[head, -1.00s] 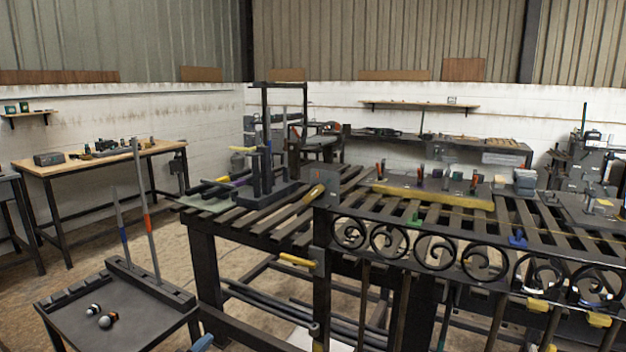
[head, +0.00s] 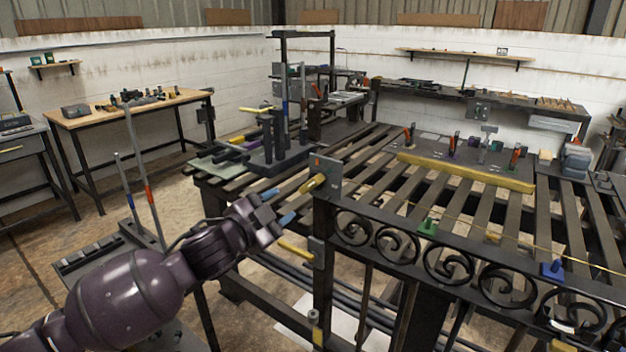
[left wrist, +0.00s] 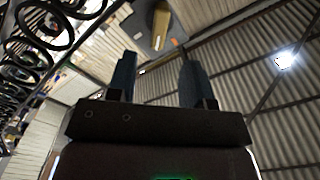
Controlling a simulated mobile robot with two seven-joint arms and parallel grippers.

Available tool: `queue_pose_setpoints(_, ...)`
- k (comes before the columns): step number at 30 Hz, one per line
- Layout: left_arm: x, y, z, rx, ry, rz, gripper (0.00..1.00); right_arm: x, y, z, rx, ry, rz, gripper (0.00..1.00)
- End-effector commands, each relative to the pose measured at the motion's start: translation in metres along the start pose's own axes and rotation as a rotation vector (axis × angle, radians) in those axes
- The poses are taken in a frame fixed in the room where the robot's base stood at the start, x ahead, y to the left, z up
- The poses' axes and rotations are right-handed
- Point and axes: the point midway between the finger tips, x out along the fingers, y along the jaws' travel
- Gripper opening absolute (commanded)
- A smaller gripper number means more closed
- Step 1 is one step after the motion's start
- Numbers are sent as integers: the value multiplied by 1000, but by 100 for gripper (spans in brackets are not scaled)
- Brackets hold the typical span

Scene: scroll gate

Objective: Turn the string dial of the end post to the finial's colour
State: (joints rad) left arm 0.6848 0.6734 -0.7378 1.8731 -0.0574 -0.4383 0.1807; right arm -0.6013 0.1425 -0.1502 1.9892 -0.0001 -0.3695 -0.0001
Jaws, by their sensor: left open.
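The dark end post (head: 322,285) stands at the left end of the scroll gate (head: 405,245). A grey plate (head: 328,172) tops the post, with a small orange mark and a yellow knob (head: 313,184) sticking out to the left. The knob (left wrist: 160,22) and orange mark also show in the left wrist view. A second yellow handle (head: 295,250) sits lower on the post. My left gripper (head: 279,206) is open and empty, its blue fingertips just left of and below the upper knob, apart from it. I cannot make out a finial. My right gripper is out of view.
A slatted bench (head: 390,180) holds the gate, with a yellow bar (head: 465,172) and several tools. Green (head: 428,227) and blue (head: 552,270) clips sit on the gate's top rail. A low stand with upright rods (head: 145,172) is at left, partly behind my arm.

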Motion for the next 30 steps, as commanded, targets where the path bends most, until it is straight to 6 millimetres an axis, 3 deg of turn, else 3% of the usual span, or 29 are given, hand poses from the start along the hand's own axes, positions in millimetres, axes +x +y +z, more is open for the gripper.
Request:
queue_pose_setpoints(5, 12, -1, -2, -13, 3, -1, 47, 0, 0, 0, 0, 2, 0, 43)
queue_pose_setpoints(21, 93, 0, -1, -13, 2, 0, 47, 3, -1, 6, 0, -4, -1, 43)
queue_pose_setpoints(30, 107, 0, -1, -12, 1, -1, 47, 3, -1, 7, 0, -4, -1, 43)
